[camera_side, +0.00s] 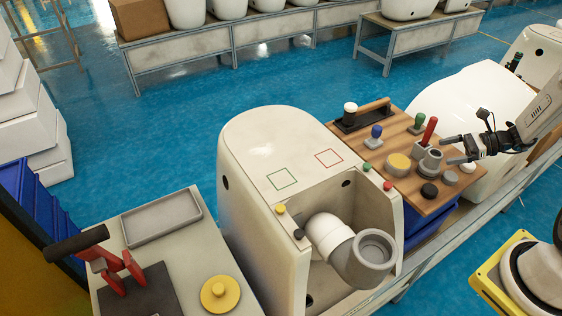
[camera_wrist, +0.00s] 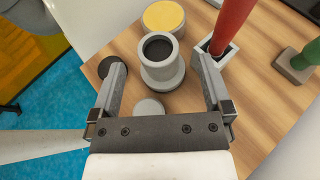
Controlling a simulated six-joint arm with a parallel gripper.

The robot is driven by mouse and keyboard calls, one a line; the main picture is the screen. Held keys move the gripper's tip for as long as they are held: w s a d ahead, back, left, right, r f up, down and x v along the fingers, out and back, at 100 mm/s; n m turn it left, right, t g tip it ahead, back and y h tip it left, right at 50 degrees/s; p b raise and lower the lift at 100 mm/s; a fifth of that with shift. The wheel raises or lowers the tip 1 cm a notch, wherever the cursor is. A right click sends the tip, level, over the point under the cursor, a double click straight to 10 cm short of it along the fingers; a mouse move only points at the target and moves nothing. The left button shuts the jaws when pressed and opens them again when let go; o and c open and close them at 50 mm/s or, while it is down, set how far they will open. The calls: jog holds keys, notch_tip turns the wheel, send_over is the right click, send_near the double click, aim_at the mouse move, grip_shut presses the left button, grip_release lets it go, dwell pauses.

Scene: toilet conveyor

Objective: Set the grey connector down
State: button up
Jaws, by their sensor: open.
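The grey connector (camera_side: 430,162) stands upright on the wooden board (camera_side: 399,191), its round opening facing up. In the wrist view the connector (camera_wrist: 161,72) sits between and slightly beyond my fingertips, with a visible gap on each side. My gripper (camera_side: 447,150) is open and comes in from the right in the side view; it also shows in the wrist view (camera_wrist: 159,64). Nothing is held between the fingers.
A red-handled tool in a grey holder (camera_wrist: 216,51) stands close to the right finger. A yellow-topped disc (camera_side: 397,164), black knob (camera_side: 429,191) and green-handled stamp (camera_side: 418,122) are nearby. A white toilet body (camera_side: 270,145) with a grey-ended elbow pipe (camera_side: 369,257) stands left of the board.

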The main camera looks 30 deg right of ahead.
aim_at(438, 153)
jog(key=shift+w+a+f, duration=0.15)
jog(key=shift+w+a, duration=0.05)
jog(key=shift+a, duration=0.05)
jog(key=shift+a, duration=0.1)
jog(key=shift+x, duration=2.5)
grip_shut()
jog(key=shift+r, duration=5)
